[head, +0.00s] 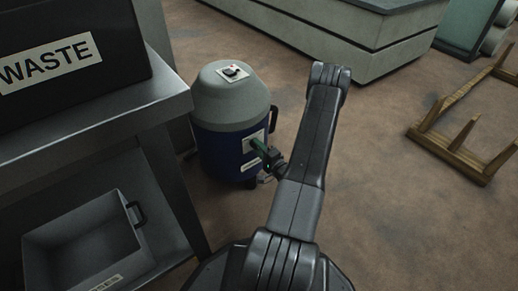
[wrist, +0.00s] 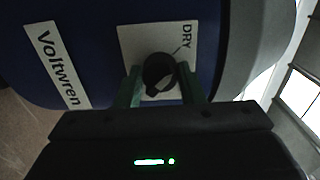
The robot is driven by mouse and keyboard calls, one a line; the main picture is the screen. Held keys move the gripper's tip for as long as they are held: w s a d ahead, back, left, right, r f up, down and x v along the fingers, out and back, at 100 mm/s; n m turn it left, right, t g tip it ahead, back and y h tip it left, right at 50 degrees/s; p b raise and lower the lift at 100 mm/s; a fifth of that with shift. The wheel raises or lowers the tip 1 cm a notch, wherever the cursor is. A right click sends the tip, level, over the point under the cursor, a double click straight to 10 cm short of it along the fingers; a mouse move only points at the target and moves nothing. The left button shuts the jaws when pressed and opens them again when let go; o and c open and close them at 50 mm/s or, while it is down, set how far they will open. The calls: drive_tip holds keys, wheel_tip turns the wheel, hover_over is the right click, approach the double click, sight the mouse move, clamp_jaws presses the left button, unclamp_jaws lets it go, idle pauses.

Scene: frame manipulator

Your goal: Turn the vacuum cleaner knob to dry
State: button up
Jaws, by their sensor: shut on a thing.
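The vacuum cleaner (head: 218,148) is a blue drum with a grey domed top, standing upright on the floor. In the wrist view its blue side (wrist: 95,35) carries a white plate (wrist: 135,38) marked DRY, with a short line from the word towards the round black knob (wrist: 158,72). My gripper (head: 260,147) reaches the drum's side at this plate. Its green fingers (wrist: 161,88) stand on either side of the knob and are shut on it. The knob's lower part is partly hidden, and I cannot tell exactly where it points.
A red-and-black switch (head: 232,71) sits on the vacuum's top. A metal shelf (head: 100,125) with a black WASTE bin (head: 70,20) and a grey crate (head: 85,240) stands close left. A wooden frame (head: 455,150) lies right. The floor (head: 375,190) between is clear.

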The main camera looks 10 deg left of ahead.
drive_tip(key=o, duration=1)
drive_tip(key=p+v, duration=0.3)
drive_tip(key=v, duration=1.1)
drive_tip(key=shift+p, duration=0.3)
drive_tip(key=shift+w+a, duration=0.15)
drive_tip(key=b+x, duration=0.3)
drive_tip(key=x, duration=1)
drive_tip(key=shift+w+a+b, duration=0.25)
drive_tip(key=shift+b, duration=0.05)
